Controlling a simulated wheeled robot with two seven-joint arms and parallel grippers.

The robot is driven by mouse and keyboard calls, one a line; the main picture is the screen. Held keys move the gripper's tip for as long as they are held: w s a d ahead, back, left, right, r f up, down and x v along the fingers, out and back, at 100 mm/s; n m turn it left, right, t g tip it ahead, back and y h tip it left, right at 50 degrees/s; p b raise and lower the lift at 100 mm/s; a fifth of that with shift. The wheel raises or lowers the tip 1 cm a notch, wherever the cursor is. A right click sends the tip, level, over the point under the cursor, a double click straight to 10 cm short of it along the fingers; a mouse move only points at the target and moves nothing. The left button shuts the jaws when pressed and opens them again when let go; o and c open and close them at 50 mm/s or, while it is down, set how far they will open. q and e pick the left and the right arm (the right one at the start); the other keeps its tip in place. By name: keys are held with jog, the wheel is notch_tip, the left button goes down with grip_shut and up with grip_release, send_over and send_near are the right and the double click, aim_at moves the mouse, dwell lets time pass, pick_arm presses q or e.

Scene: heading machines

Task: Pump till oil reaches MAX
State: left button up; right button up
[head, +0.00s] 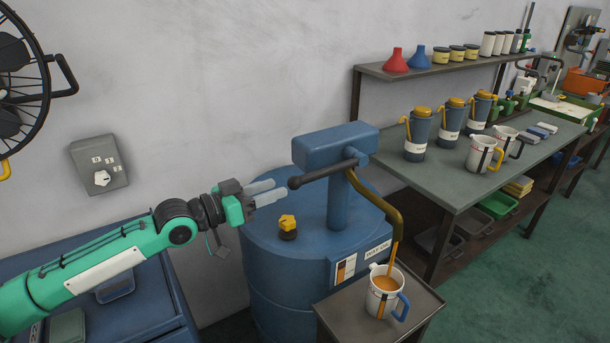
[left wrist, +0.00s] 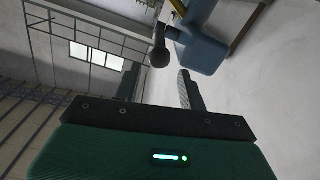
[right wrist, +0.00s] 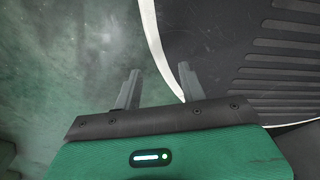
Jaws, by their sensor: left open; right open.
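A blue pump head (head: 335,146) stands on a blue drum (head: 262,235). Its dark handle (head: 325,173) points left and ends in a round knob, which also shows in the left wrist view (left wrist: 160,56). My left gripper (head: 277,190) is open, its fingertips just left of the knob; nothing is held. The curved brass spout (head: 385,208) ends over a white jug (head: 383,298) with a blue handle. An orange oil stream (head: 393,260) runs down into it, and oil shows inside. I cannot read its level against MAX. My right gripper (right wrist: 158,82) is open and empty over the floor.
The jug stands on a small dark stand (head: 345,310). A yellow knob (head: 288,224) sits on the drum top. A workbench (head: 455,175) at right holds oil cans and jugs below a shelf (head: 430,70). A blue cabinet (head: 130,300) is at lower left.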

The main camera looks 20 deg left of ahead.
aim_at(301, 180)
pick_arm(q)
jog(key=p+x, duration=0.2)
jog(key=x, duration=0.5)
jog(key=shift+w+d+r, duration=0.1)
jog(key=shift+w+d, duration=0.05)
jog(key=shift+w, duration=0.1)
jog(key=shift+p+x, duration=0.3)
jog(key=shift+x, duration=0.45)
pick_arm(e)
jog(key=shift+s+r, duration=0.9)
jog(key=shift+r, duration=0.2)
